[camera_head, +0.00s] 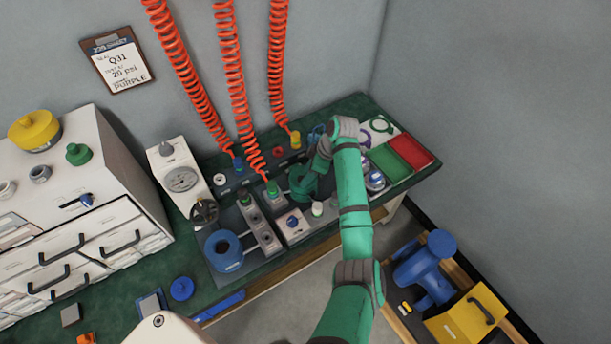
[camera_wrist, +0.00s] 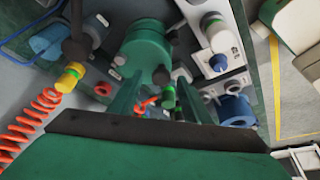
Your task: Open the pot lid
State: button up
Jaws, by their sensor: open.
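A dark green round pot-like vessel (camera_wrist: 143,42) fills the upper middle of the wrist view, with a small dark green knob (camera_wrist: 161,76) at its near side. In the head view the green vessel (camera_head: 301,181) stands on the bench, partly covered by my arm. I cannot clearly tell a lid apart from its body. My gripper (camera_wrist: 157,92) is open, its two green fingers pointing toward the vessel with the knob between them in the picture. The fingers look empty; I cannot tell whether they touch the knob.
Orange coiled hoses (camera_head: 236,90) hang behind the vessel. A grey gauge box (camera_head: 180,178) and a blue ring (camera_head: 223,250) are to its left. Green and red trays (camera_head: 410,151) lie to the right. A yellow fitting (camera_wrist: 71,76) is left in the wrist view.

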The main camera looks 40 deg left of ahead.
jog(key=shift+s+a+f, duration=0.1)
jog(key=shift+a+f, duration=0.1)
jog(key=shift+f, duration=0.25)
jog(key=shift+s+a+f, duration=0.35)
jog(key=shift+a+f, duration=0.05)
jog(key=shift+a, duration=0.1)
